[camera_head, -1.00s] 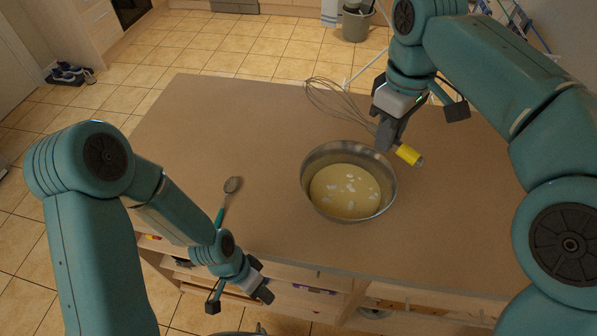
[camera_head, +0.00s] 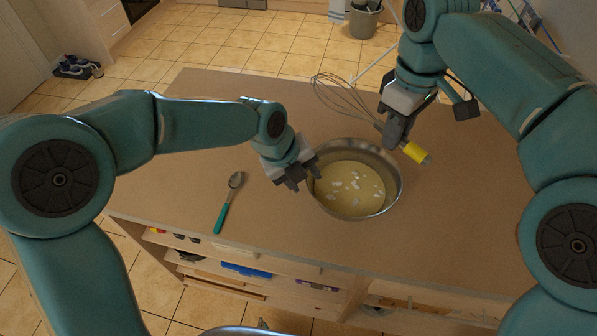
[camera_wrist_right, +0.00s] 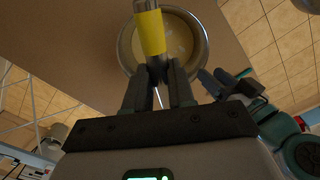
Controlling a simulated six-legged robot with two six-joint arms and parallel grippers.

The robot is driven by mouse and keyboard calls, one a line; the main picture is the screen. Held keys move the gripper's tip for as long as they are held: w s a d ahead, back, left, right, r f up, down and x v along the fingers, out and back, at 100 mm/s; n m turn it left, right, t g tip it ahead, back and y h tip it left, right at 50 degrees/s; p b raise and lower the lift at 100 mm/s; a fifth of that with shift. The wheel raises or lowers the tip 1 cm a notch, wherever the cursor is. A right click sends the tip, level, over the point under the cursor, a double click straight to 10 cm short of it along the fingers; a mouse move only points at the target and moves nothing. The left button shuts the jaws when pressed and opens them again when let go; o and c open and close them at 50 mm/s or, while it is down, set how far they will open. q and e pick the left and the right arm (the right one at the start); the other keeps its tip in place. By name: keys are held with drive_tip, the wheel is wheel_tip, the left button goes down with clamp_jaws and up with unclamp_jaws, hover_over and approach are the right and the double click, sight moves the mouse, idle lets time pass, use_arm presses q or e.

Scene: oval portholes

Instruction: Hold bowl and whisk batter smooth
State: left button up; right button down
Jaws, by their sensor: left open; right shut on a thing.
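A steel bowl (camera_head: 397,196) with pale yellow batter (camera_head: 345,190) stands on the brown table; white lumps float in the batter. My right gripper (camera_head: 392,138) is shut on the whisk (camera_head: 345,97), above the bowl's far right rim. The whisk's wires point up and left, and its yellow-banded handle end (camera_head: 416,153) points down and right. In the right wrist view the yellow band (camera_wrist_right: 150,32) shows in front of the bowl (camera_wrist_right: 203,50). My left gripper (camera_head: 304,178) is open at the bowl's left rim; I cannot tell whether it touches.
A spoon with a teal handle (camera_head: 223,211) lies on the table (camera_head: 200,130) left of the bowl. The table's front edge runs below it, over shelves with several items. The far left of the table is clear.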

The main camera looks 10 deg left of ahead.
sight(317, 194)
use_arm(q)
drive_tip(key=x, duration=1)
drive_tip(key=shift+c, duration=0.4)
clamp_jaws()
